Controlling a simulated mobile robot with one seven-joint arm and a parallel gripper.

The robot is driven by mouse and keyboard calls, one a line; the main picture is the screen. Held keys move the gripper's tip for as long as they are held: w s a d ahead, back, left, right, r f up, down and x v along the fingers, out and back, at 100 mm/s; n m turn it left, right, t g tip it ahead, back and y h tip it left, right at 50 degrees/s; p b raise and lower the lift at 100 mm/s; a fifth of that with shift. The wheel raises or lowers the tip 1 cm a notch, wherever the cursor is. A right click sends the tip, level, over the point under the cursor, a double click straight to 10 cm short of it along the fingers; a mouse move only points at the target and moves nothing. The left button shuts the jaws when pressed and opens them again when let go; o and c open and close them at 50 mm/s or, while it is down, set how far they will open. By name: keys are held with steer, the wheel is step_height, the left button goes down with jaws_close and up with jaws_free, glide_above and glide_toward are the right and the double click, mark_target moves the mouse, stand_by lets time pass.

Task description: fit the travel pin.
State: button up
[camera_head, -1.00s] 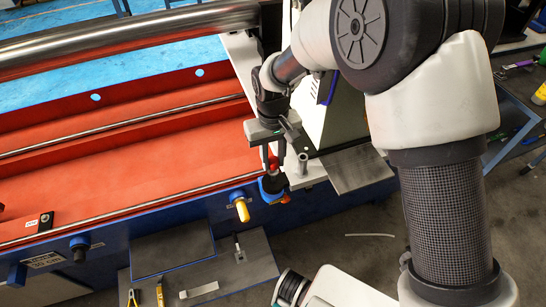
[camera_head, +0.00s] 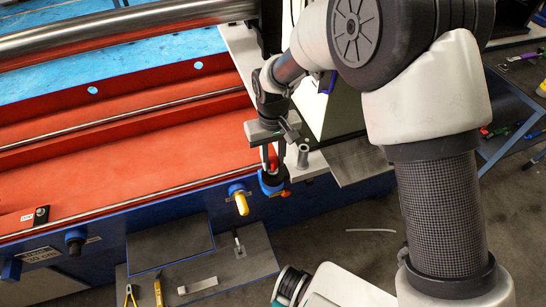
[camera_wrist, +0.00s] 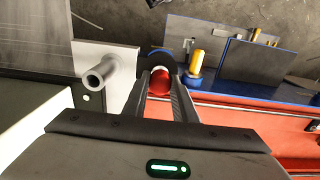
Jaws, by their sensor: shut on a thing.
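A pin with a round red head, which I take to be the travel pin, shows in the wrist view (camera_wrist: 160,82) between the fingers of my gripper (camera_wrist: 161,92). In the head view my gripper (camera_head: 269,165) points down at the corner of the red-bedded machine, fingers closed around the red head. A blue fitting (camera_head: 270,184) sits just below the fingertips. The pin's lower end is hidden, so I cannot tell whether it is in the fitting. A yellow-handled plunger in a blue collar (camera_head: 241,203) stands to the left on the machine's front side.
An upright grey metal post (camera_head: 303,157) stands close to the right of my gripper; it also shows in the wrist view (camera_wrist: 100,76). A dark shelf (camera_head: 205,261) below holds hand tools and a metal bar (camera_head: 197,286). A long steel tube (camera_head: 130,30) lies at the back.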

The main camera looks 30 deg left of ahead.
steer(key=shift+f, duration=0.4)
steer(key=o, duration=1.1)
steer(key=shift+r, duration=0.1)
steer(key=shift+o, duration=0.2)
step_height(320, 180, up, 17)
steer(key=p, duration=0.1)
steer(key=shift+r+p, duration=0.2)
steer(key=shift+p, duration=0.1)
steer(key=w+d+r+m+t+p, duration=0.1)
steer(key=w+d+r+m+p, duration=0.15)
steer(key=d+r, duration=0.75)
steer(key=w+d+r+m+t+p, duration=0.1)
steer(key=d+r+m+p, duration=0.15)
steer(key=d+r, duration=0.7)
steer(key=s+d+r+m+t+p, duration=0.1)
steer(key=s+d, duration=0.4)
steer(key=d, duration=0.5)
steer(key=s+d+r+m+t+p, duration=0.2)
steer(key=s+d, duration=0.4)
steer(key=d, duration=0.5)
steer(key=r+m+p, duration=0.1)
steer(key=m+p, duration=0.1)
steer(key=shift+s+d+r+t+p, duration=0.25)
steer(key=shift+d+t+p, duration=0.05)
steer(key=shift+p, duration=0.1)
